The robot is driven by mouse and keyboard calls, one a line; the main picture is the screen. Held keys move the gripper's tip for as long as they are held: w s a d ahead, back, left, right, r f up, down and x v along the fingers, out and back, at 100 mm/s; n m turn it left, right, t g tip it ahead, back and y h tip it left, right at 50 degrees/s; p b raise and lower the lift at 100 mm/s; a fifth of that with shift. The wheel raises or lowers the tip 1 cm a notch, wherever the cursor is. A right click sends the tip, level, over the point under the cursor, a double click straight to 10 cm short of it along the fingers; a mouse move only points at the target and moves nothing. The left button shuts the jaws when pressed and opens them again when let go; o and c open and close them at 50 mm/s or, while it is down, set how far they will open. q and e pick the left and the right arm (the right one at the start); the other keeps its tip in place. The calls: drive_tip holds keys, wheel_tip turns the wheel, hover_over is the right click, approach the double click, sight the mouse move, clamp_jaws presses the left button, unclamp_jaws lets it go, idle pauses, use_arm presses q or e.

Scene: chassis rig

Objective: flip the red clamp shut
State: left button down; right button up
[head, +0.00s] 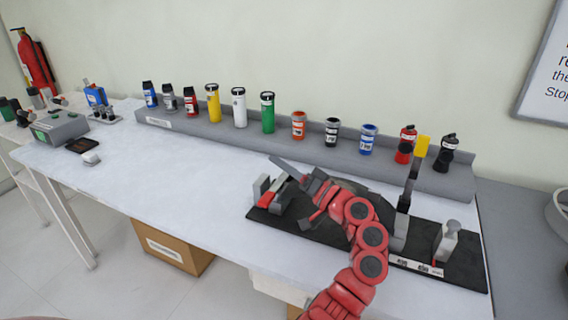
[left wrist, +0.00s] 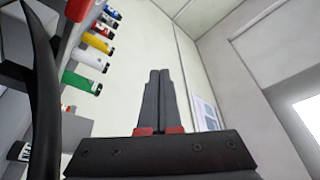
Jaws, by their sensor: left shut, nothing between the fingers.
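The red clamp (head: 268,200) is a small red part beside upright grey blocks at the left end of the black rig plate (head: 300,222). My left gripper (head: 275,160) is shut and empty, with its dark fingers pointing up and left, just above and behind the clamp's blocks. Its closed fingers also show in the left wrist view (left wrist: 160,78), pointing at the wall. A red bar (left wrist: 78,10) shows at the top left there; I cannot tell whether it is the clamp. My red left arm covers the middle of the rig. My right gripper is not in view.
A lever with a yellow tip (head: 421,147) stands upright on the rig's right part, near a grey post (head: 446,242). A grey ledge (head: 350,155) with several bottles runs behind. The white table (head: 190,160) is clear left of the rig.

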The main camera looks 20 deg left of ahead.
use_arm(q)
drive_tip(key=shift+s+f, duration=0.4)
drive_tip(key=shift+f, duration=0.1)
idle(0.3)
drive_tip(key=b+v, duration=0.3)
drive_tip(key=v, duration=1.4)
drive_tip(key=shift+d, duration=0.25)
drive_tip(key=shift+f, duration=0.1)
